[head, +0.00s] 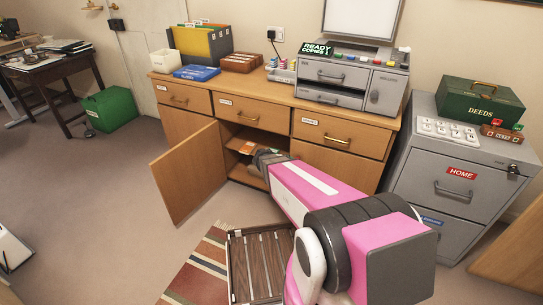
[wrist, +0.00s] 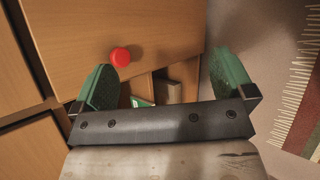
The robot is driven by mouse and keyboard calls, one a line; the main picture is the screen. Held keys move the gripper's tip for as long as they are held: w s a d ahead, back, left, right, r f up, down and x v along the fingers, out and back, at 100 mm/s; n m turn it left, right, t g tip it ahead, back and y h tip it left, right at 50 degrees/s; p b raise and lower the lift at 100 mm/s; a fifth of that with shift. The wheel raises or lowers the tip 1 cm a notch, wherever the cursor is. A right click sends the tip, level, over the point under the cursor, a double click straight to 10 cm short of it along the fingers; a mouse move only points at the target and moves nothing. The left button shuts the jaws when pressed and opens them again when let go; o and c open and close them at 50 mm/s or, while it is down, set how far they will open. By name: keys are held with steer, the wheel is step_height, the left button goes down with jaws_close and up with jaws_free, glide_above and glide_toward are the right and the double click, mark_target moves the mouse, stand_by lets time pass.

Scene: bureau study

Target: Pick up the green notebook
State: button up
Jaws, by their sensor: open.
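My gripper (head: 268,157) is at the open cupboard of the wooden sideboard, in front of its shelf. In the wrist view its two green fingers (wrist: 163,82) are spread wide apart with nothing held between them. A small green patch with a pale edge (wrist: 141,102) shows low inside the cupboard, beyond the gripper's crossbar; it may be the green notebook, but most of it is hidden. A brown block (wrist: 168,92) stands to its right. In the head view, orange-brown items (head: 247,147) lie on the shelf, and no green notebook is clear there.
The cupboard door (head: 190,175) stands open to the left. A red round piece (wrist: 120,57) shows against wood near the left finger. A slatted tray (head: 258,265) lies on the floor by a striped rug (head: 200,275). A grey filing cabinet (head: 450,185) stands right.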

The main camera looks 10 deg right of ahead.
steer(key=w+a+f+n+t, duration=1.2)
steer(key=w+f+n, duration=0.3)
steer(key=n, duration=0.4)
steer(key=r+x, duration=0.2)
steer(key=x, duration=0.9)
steer(key=shift+w, duration=0.3)
steer(key=shift+d, duration=0.15)
steer(key=shift+c, duration=0.3)
steer(key=c, duration=0.9)
